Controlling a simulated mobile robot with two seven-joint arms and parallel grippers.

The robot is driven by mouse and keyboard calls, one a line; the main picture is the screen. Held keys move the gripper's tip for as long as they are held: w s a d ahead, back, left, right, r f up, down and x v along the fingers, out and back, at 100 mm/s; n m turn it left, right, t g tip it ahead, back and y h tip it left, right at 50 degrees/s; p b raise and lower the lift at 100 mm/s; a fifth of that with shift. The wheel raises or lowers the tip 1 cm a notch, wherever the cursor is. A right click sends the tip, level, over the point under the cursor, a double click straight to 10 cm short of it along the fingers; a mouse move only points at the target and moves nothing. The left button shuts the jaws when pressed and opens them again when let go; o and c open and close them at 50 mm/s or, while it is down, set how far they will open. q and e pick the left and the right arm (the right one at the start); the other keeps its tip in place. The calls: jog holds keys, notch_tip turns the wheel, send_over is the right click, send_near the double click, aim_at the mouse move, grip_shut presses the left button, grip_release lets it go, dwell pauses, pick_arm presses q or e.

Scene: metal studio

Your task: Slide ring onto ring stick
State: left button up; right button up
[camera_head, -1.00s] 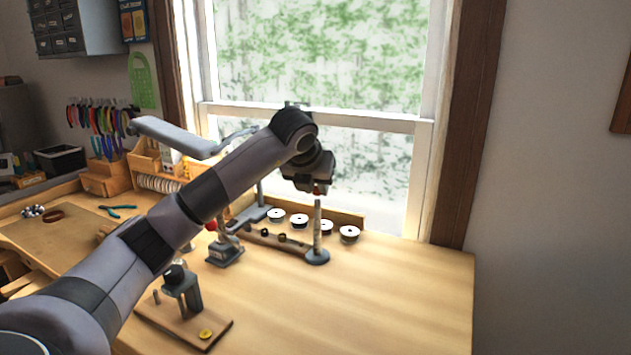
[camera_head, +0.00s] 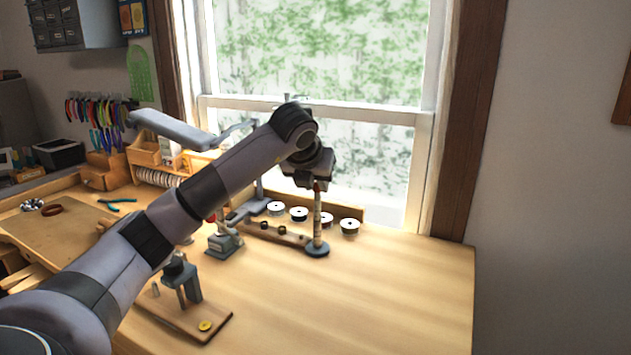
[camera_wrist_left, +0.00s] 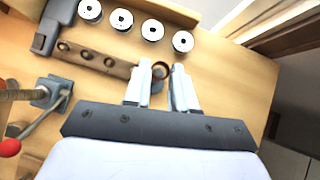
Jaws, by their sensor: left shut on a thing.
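The ring stick (camera_head: 317,222) stands upright on a dark round base (camera_head: 317,250) on the bench. My left gripper (camera_head: 318,183) is over its top, pointing down. In the left wrist view my left gripper (camera_wrist_left: 163,75) is shut on a small reddish-brown ring (camera_wrist_left: 161,67), which sits between its fingertips. The ring is at the stick's upper end in the head view; whether the tip is inside the ring I cannot tell. The stick is mostly hidden in the wrist view. My right gripper is not in view.
White-topped spools (camera_head: 350,226) stand behind the stick, by the window. A wooden holder with holes (camera_head: 272,234) lies left of the stick. A small vise with a red knob (camera_head: 221,243) and a wooden jig board (camera_head: 185,318) are farther left. The bench right of the stick is clear.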

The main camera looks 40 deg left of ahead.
pick_arm(q)
jog(key=shift+f+b, duration=0.8)
jog(key=shift+f, duration=0.3)
jog(key=o, duration=1)
jog(key=shift+r, duration=0.1)
jog(key=b+v, duration=0.1)
jog(key=v, duration=0.6)
jog(key=shift+s, duration=0.15)
